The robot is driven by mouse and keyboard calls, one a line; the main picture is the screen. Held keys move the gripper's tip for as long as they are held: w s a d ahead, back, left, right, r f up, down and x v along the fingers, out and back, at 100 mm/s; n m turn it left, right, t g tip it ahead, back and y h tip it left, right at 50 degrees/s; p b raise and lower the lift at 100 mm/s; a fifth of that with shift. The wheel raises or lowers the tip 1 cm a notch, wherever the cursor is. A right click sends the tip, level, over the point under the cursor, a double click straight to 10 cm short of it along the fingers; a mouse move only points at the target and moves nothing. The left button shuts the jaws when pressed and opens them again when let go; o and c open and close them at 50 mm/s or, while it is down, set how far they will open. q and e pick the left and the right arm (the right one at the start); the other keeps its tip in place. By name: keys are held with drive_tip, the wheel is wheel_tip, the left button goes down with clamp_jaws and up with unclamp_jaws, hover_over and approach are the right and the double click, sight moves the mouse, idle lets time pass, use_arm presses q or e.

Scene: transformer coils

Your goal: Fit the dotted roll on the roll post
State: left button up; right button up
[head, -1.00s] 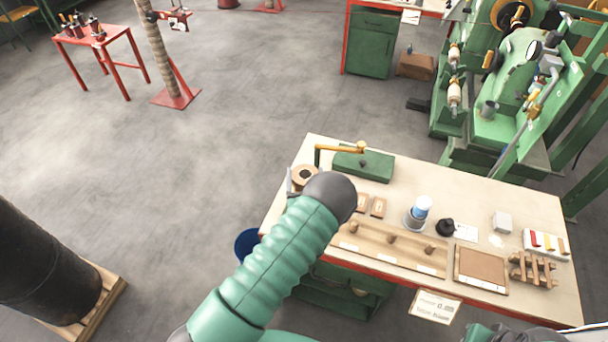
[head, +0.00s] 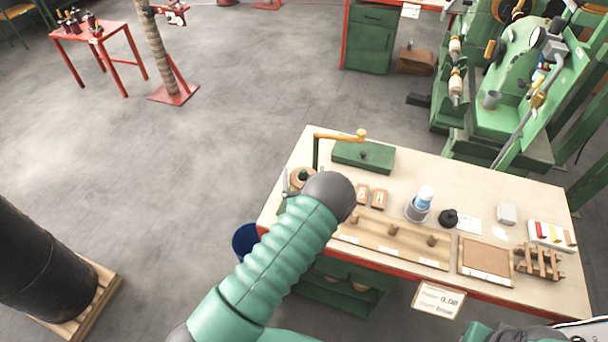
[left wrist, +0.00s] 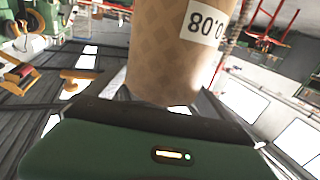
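The dotted roll is a tan paper cylinder (left wrist: 175,45) with a faint diamond pattern and an upside-down 0.08 label, filling the middle of the left wrist view. Its lower end sits between the fingers of my left gripper (left wrist: 175,108), which looks shut on it. In the head view the roll's top (head: 301,175) shows beyond my grey wrist, at the table's left end. Only a grey finger of the left gripper (head: 286,184) shows there. A green upright with a yellow arm (head: 316,152) stands just behind the roll; I cannot tell whether it is the roll post. My right gripper is not in view.
The table (head: 480,190) also holds a green box (head: 363,157), a wooden board with pegs (head: 393,238), a cup with a blue-and-white top (head: 420,203), a black item (head: 448,217) and a wooden rack (head: 540,261). A blue bin (head: 246,241) stands at the left.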

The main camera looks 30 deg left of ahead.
use_arm(q)
drive_tip(key=shift+o, duration=0.2)
drive_tip(key=shift+s+f, duration=0.1)
drive_tip(key=shift+f, duration=0.05)
drive_tip(key=b+v, duration=0.2)
drive_tip(key=v, duration=1.4)
drive_tip(key=shift+s+d+b, duration=0.3)
drive_tip(key=shift+b, duration=0.1)
